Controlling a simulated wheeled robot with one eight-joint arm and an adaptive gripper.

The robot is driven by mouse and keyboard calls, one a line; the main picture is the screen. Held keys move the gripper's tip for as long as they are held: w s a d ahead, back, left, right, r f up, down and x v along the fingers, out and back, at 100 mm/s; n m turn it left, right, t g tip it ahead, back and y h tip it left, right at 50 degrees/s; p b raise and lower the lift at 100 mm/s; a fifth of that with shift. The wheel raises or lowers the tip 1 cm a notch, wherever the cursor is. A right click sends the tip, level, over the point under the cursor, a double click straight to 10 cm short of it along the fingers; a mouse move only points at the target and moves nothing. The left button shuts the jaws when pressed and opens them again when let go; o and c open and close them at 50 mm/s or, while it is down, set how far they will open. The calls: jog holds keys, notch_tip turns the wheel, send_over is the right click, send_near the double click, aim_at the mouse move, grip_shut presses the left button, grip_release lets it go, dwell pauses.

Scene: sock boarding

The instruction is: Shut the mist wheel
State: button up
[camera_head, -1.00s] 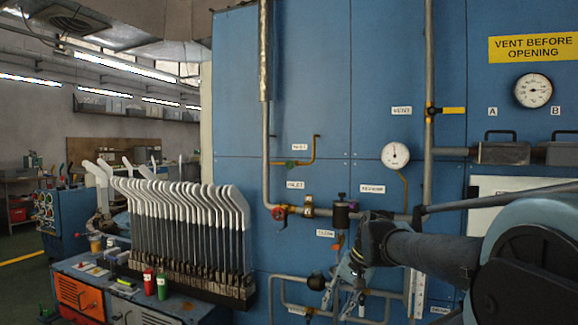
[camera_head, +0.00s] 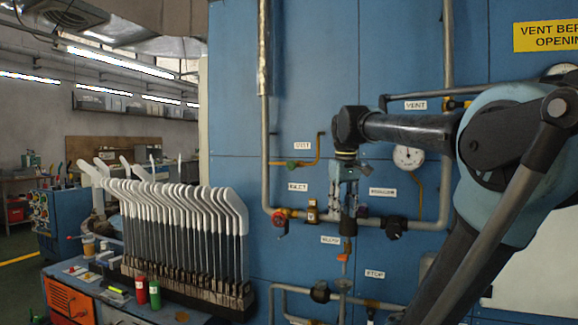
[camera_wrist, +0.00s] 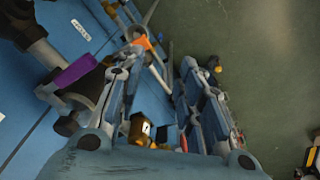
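A small green wheel (camera_head: 291,164) sits on a brass pipe (camera_head: 312,158) under a small label that seems to read MIST (camera_head: 303,146), on the blue panel. My gripper (camera_head: 347,212) points down in front of the panel, right of and below the green wheel, apart from it. In the wrist view its two fingers (camera_wrist: 165,65) stand apart with nothing clearly held between them. The green wheel cannot be made out in the wrist view.
A red valve handle (camera_head: 280,222) and a brass fitting (camera_head: 313,212) sit on the grey pipe left of my gripper. A purple part (camera_wrist: 73,71) lies beside one finger. A pressure gauge (camera_head: 408,157) is to the right. White sock boards (camera_head: 180,215) stand at left.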

jog(key=w+a+r+n, duration=0.25)
jog(key=w+r, duration=0.25)
jog(key=r, duration=0.4)
jog(key=w+a+r+n, duration=0.1)
jog(key=w+a+r, duration=0.4)
jog(key=r, duration=0.4)
notch_tip(320, 180, up, 12)
jog(key=n+g, duration=0.1)
jog(key=n, duration=0.4)
send_over(289, 162)
jog(key=w, duration=0.1)
notch_tip(289, 162, down, 17)
jog(key=shift+f, duration=0.15)
grip_shut()
